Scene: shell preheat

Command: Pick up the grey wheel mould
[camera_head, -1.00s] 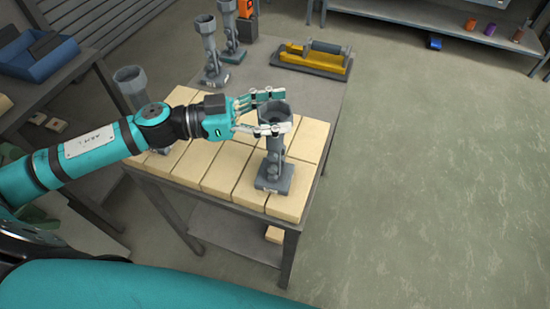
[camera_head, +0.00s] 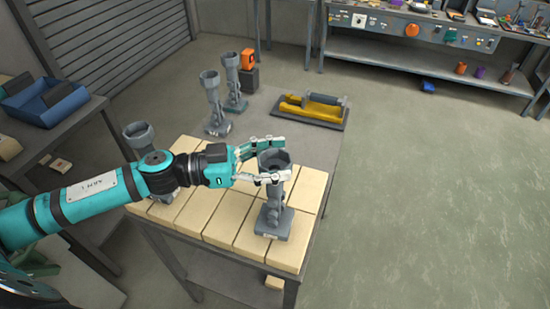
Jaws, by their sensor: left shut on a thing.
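A grey mould (camera_head: 274,200) with a cup-shaped top, a narrow stem and a square base stands upright at the front right of the cream bricks on the table. My left gripper (camera_head: 282,159) reaches in from the left and is shut on this mould around its cup, one finger on the far side and one on the near side. I cannot tell whether the base touches the bricks. A similar grey mould (camera_head: 138,134) stands behind my left arm, partly hidden. Two more grey moulds stand at the back, one on the left (camera_head: 212,95) and one on the right (camera_head: 233,75). My right gripper is out of view.
Cream bricks (camera_head: 222,229) cover the near part of the table. A yellow and grey tool on a tray (camera_head: 312,108) and an orange device (camera_head: 248,59) are at the back. A blue bin (camera_head: 46,103) is at left. Open floor (camera_head: 430,190) lies to the right.

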